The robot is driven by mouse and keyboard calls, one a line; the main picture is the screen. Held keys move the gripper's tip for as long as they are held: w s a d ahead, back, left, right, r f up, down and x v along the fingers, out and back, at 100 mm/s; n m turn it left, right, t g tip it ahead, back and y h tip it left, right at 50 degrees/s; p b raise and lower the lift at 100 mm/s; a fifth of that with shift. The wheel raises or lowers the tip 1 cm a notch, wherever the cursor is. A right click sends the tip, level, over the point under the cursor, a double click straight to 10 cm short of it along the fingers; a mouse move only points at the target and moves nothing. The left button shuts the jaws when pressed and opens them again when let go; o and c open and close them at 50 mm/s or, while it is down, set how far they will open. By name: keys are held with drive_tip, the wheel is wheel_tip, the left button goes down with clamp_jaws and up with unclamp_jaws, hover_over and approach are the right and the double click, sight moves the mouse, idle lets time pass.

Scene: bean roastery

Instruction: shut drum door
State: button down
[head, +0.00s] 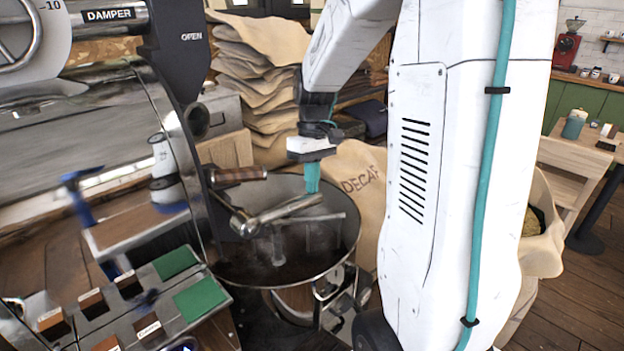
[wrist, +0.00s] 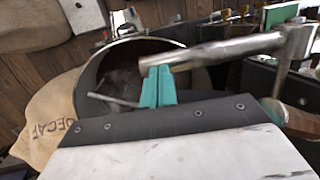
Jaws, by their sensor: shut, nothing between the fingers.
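The roaster's polished front (head: 170,130) stands at the left of the head view, seen nearly edge-on. A metal bar (head: 285,210) sticks out from it over the round cooling pan, near a wooden handle (head: 240,174). The bar (wrist: 215,48) and the wooden handle (wrist: 300,119) also show in the wrist view. I cannot make out the door panel or how far open it stands. My gripper (head: 312,178) points down with its teal fingers shut and empty, close to the bar's free end. In the wrist view the fingertips (wrist: 157,86) overlap that end; contact is unclear.
The round cooling pan (head: 347,245) with stirring arms lies below my gripper. A DECAF sack (head: 362,187) stands behind it, and stacked sacks (head: 250,75) rise at the back. A sample tray (head: 215,318) with green pads is at front left. Open wooden floor (head: 570,300) lies right.

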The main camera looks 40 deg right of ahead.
sight(311, 205)
drive_tip(key=shift+d+f+y, duration=0.1)
drive_tip(key=shift+f+y, duration=0.2)
drive_tip(key=shift+f, duration=0.15)
drive_tip(key=f+y, duration=0.1)
drive_tip(key=f, duration=0.1)
drive_tip(key=f+y, duration=0.1)
drive_tip(key=f, duration=0.1)
drive_tip(key=f+y, duration=0.1)
drive_tip(key=f, duration=0.1)
drive_tip(key=shift+a+y, duration=0.3)
drive_tip(key=a+f+n+g+y, duration=0.1)
drive_tip(key=a+f+y, duration=0.9)
drive_tip(key=a+f, duration=0.3)
drive_tip(key=shift+s, duration=0.25)
drive_tip(key=shift+a, duration=0.25)
drive_tip(key=shift+y, duration=0.3)
drive_tip(key=w+d, duration=0.2)
drive_tip(key=d, duration=1.2)
drive_tip(key=shift+w+d, duration=0.15)
drive_tip(key=shift+w, duration=0.25)
